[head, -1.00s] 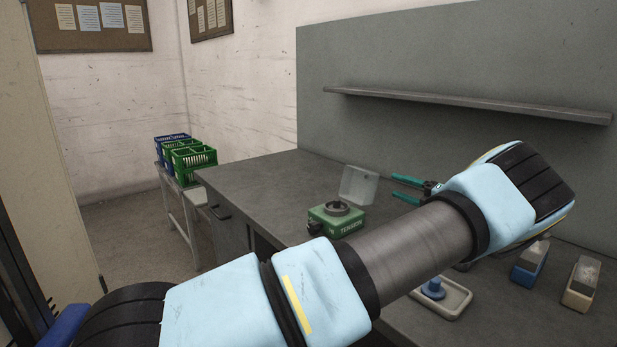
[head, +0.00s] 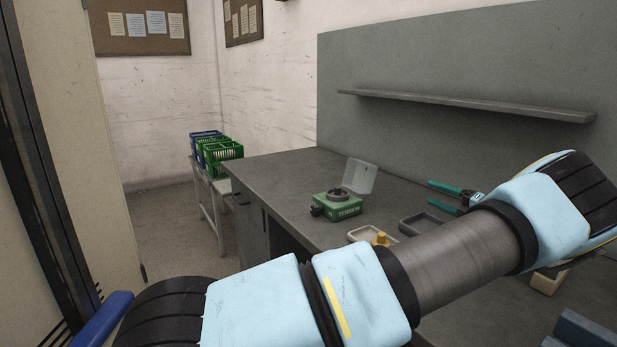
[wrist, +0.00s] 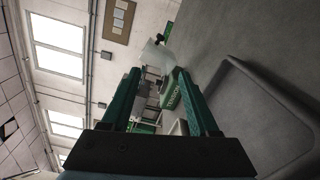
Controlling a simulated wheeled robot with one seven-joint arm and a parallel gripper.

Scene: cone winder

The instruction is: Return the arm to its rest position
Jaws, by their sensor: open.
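My arm stretches across the front of the head view, from lower left to upper right, over the dark workbench (head: 275,172). My gripper shows in the wrist view (wrist: 160,100), with its two green fingers apart and nothing between them. The green tension box (head: 338,206), with a raised clear lid, stands on the bench. In the wrist view the green box (wrist: 175,92) shows beyond the fingers, apart from them.
A pale tray with a yellow knob (head: 381,238) is partly hidden. A shelf (head: 460,103) juts from the back panel. Crates (head: 222,154) stand left, beside open floor.

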